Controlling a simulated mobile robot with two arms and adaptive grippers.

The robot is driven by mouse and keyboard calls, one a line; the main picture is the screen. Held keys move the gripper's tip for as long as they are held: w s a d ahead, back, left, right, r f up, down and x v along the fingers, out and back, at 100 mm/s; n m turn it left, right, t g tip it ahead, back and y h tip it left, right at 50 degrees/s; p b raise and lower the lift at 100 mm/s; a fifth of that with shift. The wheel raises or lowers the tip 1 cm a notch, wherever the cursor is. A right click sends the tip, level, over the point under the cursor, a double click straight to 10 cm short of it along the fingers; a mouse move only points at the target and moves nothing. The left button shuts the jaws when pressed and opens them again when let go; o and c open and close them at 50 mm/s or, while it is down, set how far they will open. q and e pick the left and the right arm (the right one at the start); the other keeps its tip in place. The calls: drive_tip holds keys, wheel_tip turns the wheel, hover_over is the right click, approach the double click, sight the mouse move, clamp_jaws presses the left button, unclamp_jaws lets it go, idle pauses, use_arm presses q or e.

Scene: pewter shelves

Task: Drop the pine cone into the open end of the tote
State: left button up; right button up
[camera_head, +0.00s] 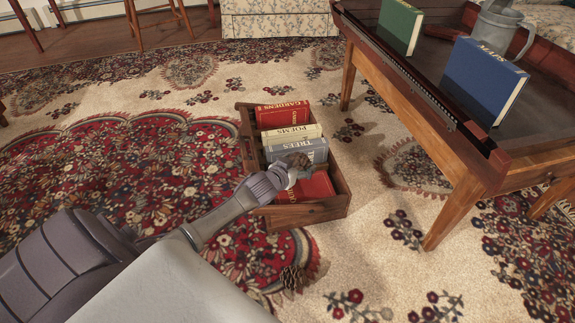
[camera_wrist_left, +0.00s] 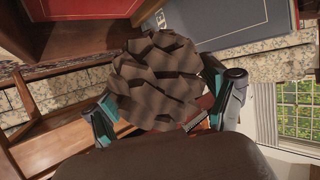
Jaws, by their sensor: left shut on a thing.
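My left gripper (camera_head: 288,173) is shut on a brown pine cone (camera_head: 299,160). In the left wrist view the pine cone (camera_wrist_left: 158,82) sits between the two fingers and fills the middle. The tote is an open wooden crate (camera_head: 305,213) on the rug, holding several books. The gripper and cone show over its nearer part, in front of a grey book (camera_head: 297,150) and a red book (camera_head: 313,188). Their height above the books is hard to tell. Red (camera_head: 283,114) and cream (camera_head: 291,134) books fill the far part. My right gripper is out of view.
To the right stands a wooden table (camera_head: 455,215) with a green book (camera_head: 400,26), a blue book (camera_head: 484,80) and a metal watering can (camera_head: 497,24). Open rug lies left of the tote.

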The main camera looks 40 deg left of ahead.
use_arm(q)
drive_tip(key=o, duration=1)
drive_tip(key=shift+r, duration=0.1)
wheel_tip(320, 180, up, 10)
drive_tip(key=shift+f, duration=0.1)
